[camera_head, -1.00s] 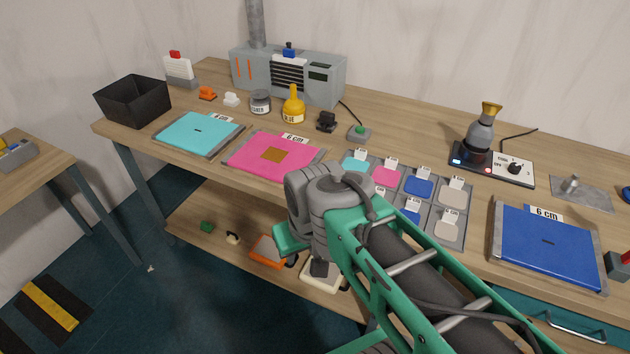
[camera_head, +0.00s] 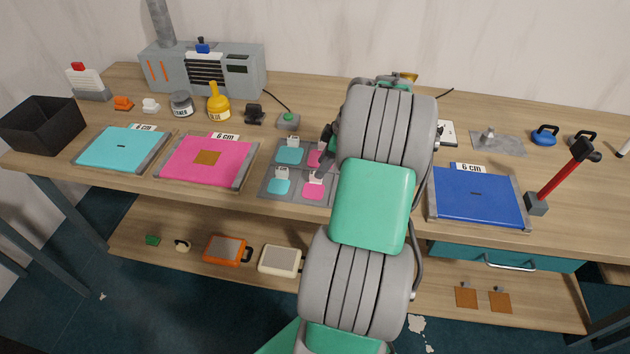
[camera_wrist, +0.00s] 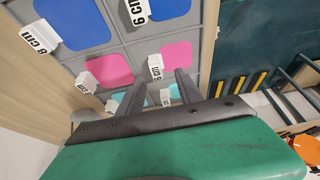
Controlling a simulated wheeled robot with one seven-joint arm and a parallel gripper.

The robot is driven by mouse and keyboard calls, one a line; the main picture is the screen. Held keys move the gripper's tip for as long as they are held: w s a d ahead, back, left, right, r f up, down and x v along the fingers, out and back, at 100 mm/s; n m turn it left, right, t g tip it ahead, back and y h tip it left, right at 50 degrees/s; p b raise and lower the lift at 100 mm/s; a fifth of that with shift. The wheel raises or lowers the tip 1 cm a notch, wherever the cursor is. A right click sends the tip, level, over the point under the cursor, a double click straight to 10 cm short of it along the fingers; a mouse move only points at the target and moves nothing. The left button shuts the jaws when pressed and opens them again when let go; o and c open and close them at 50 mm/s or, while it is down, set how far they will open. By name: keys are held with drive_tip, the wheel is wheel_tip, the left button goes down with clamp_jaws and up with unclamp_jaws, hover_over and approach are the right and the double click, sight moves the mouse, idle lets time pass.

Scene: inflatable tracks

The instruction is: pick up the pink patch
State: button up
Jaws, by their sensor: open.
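Two pink patches lie in the grey sorting tray (camera_head: 265,190). In the head view the rear pink patch (camera_head: 315,158) is partly hidden by my arm, and the front pink patch (camera_head: 313,191) shows left of it. The wrist view shows one pink patch (camera_wrist: 108,70) on the left and another (camera_wrist: 175,54) on the right, each with a white tag. My gripper (camera_wrist: 160,78) is open, its two dark fingers reaching over the tray near the pink patches. In the head view the gripper is largely hidden behind my arm.
Cyan patches (camera_head: 288,155) and blue patches (camera_wrist: 75,22) share the tray. A large pink sheet (camera_head: 200,170) lies left of the tray, a blue sheet (camera_head: 475,200) right. A red-handled hammer-like tool (camera_head: 565,175) stands at the right. My arm covers the tray's right side.

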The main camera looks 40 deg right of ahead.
sight(314, 185)
drive_tip(key=x, duration=0.3)
drive_tip(key=p+x, duration=0.1)
drive_tip(key=shift+w+d+f, duration=0.25)
drive_tip(key=shift+d+f, duration=0.05)
drive_tip(key=shift+d, duration=0.05)
clamp_jaws()
